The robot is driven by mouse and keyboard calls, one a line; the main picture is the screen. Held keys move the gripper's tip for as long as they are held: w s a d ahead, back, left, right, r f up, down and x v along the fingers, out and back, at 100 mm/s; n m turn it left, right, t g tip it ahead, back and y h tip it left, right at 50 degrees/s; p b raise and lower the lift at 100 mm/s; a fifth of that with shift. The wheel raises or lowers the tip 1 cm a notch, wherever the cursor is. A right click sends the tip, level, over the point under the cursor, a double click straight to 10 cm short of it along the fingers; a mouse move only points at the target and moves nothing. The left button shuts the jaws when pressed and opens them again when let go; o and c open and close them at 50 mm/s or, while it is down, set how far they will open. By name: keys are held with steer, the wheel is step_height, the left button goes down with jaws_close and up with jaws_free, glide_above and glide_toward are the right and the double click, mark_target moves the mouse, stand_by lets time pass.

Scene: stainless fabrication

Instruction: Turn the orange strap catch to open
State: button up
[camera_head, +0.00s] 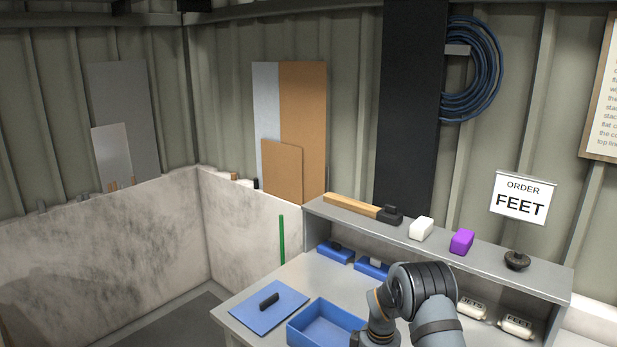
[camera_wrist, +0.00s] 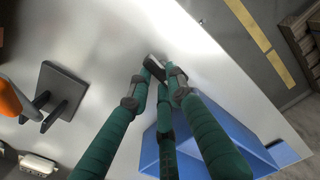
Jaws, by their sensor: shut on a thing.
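My gripper (camera_wrist: 155,66) has dark green fingers that converge in the wrist view, low over or at the grey bench top (camera_wrist: 105,50). Its tips are closed around a small dark piece, mostly hidden by the tips; I cannot tell what it is. A rounded orange thing (camera_wrist: 10,98) is cut off by the left edge of the wrist view, well apart from the fingertips. It may be the orange strap catch, but too little shows to tell. In the head view no strap catch shows, and the gripper itself is out of sight below my arm.
An open blue tray (camera_head: 297,333) stands on the bench; it shows under the fingers in the wrist view (camera_wrist: 247,128). A blue plate with a black handle (camera_head: 260,309) lies left of it. A dark square bracket (camera_wrist: 62,88) stands near the orange thing. A raised shelf (camera_head: 335,216) holds several items.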

steer(key=shift+s+a, duration=0.3)
jaws_close()
steer(key=shift+n, duration=0.9)
steer(key=o, duration=0.7)
jaws_free()
steer(key=shift+a, duration=0.15)
steer(key=shift+w+d+r+p, duration=0.1)
steer(key=shift+d+r+p, duration=0.1)
steer(key=shift+r+p, duration=2.2)
steer(key=shift+r, duration=1.2)
